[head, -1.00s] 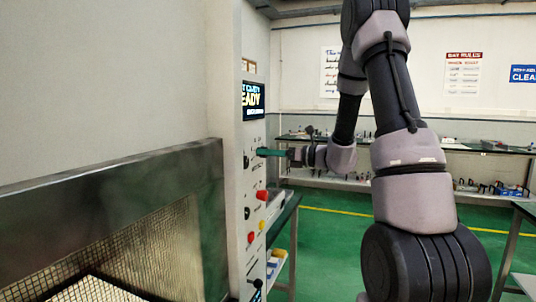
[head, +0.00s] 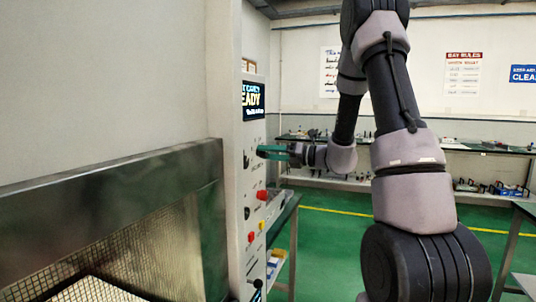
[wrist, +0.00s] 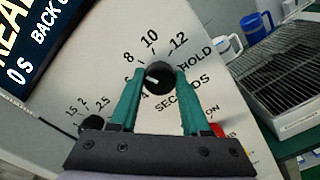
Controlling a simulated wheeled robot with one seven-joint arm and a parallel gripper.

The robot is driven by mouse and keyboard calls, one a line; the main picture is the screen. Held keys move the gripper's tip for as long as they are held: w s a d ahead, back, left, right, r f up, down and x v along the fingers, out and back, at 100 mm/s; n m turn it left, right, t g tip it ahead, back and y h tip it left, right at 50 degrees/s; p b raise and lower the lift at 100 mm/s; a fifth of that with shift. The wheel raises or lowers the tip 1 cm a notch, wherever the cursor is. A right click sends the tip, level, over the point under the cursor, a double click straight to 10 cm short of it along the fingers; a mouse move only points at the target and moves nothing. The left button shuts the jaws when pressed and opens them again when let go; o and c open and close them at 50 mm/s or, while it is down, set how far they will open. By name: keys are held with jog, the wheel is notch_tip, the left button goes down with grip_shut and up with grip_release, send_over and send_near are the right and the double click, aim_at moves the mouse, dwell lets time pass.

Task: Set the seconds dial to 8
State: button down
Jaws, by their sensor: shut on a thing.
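The seconds dial (wrist: 158,77) is a small black knob on the pale panel in the wrist view. The numbers 8, 10, 12 and HOLD arc around its top, with SECONDS printed below. Its short white mark points to the left and slightly down, near the partly hidden low numbers and below the 8. My gripper (wrist: 158,84) has its green fingers on either side of the knob and is shut on it. In the head view my gripper (head: 262,152) reaches the panel from the right, and the dial is too small to make out there.
A display (head: 253,100) reading READY sits above on the panel. Another black dial (wrist: 92,123) is at lower left in the wrist view, and a red part (wrist: 218,130) is beside the right finger. Red and yellow knobs (head: 262,195) stick out below my gripper.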

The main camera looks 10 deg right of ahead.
jog(key=shift+c, duration=1.8)
grip_release()
jog(key=shift+d, duration=0.15)
jog(key=v, duration=1)
jog(key=shift+s+d, duration=0.25)
